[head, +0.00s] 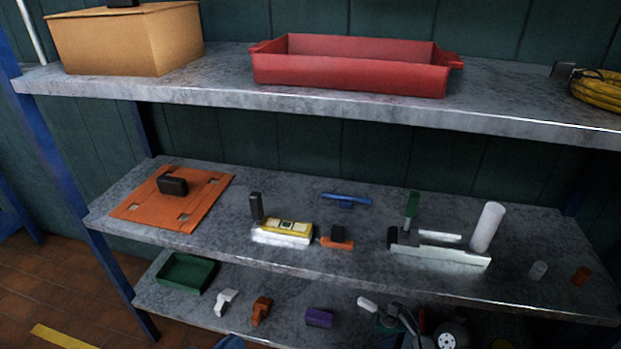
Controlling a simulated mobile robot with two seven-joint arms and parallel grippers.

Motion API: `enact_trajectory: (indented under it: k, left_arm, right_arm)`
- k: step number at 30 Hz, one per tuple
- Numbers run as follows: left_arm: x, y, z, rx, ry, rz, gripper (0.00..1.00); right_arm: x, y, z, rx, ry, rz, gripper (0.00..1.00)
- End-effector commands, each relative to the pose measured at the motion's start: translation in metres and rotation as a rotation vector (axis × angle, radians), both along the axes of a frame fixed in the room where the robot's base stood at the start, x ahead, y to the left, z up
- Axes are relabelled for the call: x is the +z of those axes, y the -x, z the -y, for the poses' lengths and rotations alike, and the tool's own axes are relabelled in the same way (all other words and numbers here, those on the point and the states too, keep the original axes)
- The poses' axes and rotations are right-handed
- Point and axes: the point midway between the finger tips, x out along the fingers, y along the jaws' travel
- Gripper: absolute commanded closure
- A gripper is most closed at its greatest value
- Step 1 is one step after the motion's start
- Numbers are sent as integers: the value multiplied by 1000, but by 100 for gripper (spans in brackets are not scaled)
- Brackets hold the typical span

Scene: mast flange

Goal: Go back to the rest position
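I cannot make out either of my grippers in the head view. On the middle shelf (330,262), a white cylinder (487,227) stands upright at the back of a pale metal bracket-like piece (440,254). A green-handled tool (412,208) stands beside that piece. An orange plate (150,214) with a dark block (173,186) on it lies at the left. A yellow-and-white device (283,231) lies near the middle, with a dark upright block (256,206) behind it.
The upper shelf (220,88) bears a cardboard box (130,42), a red tray (350,72) and a yellow coil (600,90). The lower shelf (255,283) holds a green bin (186,273), a purple block (319,317) and clutter at right. Blue posts (65,170) frame the left side.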

Motion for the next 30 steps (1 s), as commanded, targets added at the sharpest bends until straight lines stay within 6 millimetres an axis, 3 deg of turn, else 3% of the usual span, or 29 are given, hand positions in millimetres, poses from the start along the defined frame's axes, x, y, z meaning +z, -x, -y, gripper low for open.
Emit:
enact_trajectory:
  k: [1, 6, 12, 18, 21, 26, 27, 30]
  left_arm:
    - [24, 0, -3, 10, -12, -16, 100]
    - [46, 1, -14, 46, -60, -64, 100]
    - [71, 7, -29, 84, -118, -125, 100]
    - [96, 20, -45, 115, -179, -187, 100]
    - [107, 29, -52, 129, -208, -220, 100]
    - [118, 42, -63, 144, -246, -260, 100]
    - [119, 45, -65, 147, -253, -268, 100]
    - [120, 50, -69, 151, -265, -280, 100]
  right_arm:
    - [45, 8, -17, -75, -127, -39, 0]
    - [150, 18, -48, -402, -578, -232, 0]
    - [255, 17, -34, -860, -1067, -577, 0]
    - [312, 31, 8, -1353, -1458, -1026, 0]
    - [324, 50, 26, -1603, -1605, -1281, 0]
    - [330, 89, 38, -1928, -1731, -1657, 0]
    - [330, 98, 38, 1965, 1723, 1711, 0]
    - [329, 114, 37, 1877, 1578, 1678, 0]
